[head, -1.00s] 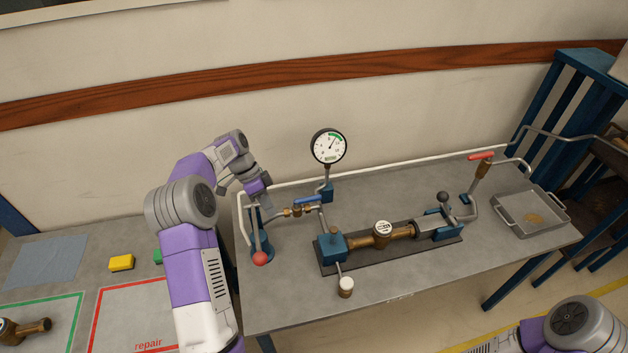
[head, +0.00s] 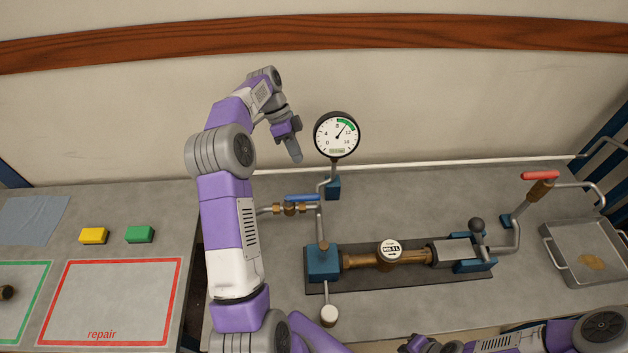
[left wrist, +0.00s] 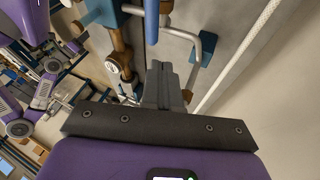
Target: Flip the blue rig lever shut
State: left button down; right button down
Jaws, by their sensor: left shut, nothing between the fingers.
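The blue rig lever (head: 302,198) sits on a brass valve (head: 290,209) in the pipe left of the gauge post. Its handle lies roughly along the pipe. In the left wrist view a blue bar that looks like this lever (left wrist: 151,22) is at the top, beyond the fingertips. My left gripper (head: 296,158) is shut and empty, pointing down, above and behind the lever and apart from it. Its closed fingers also show in the left wrist view (left wrist: 160,85). My right arm is at the bottom right; its fingers do not show.
A round pressure gauge (head: 337,135) stands just right of my left gripper. A brass meter (head: 390,250) is clamped on the rig in front. A red-handled valve (head: 540,176) and a metal tray (head: 575,279) are at the right. The bench back right of the gauge is clear.

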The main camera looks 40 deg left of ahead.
aim_at(302, 200)
pick_arm(q)
jog(key=x, duration=0.9)
jog(key=shift+d+f, duration=0.2)
jog(key=shift+f, duration=0.15)
jog(key=shift+s, duration=0.15)
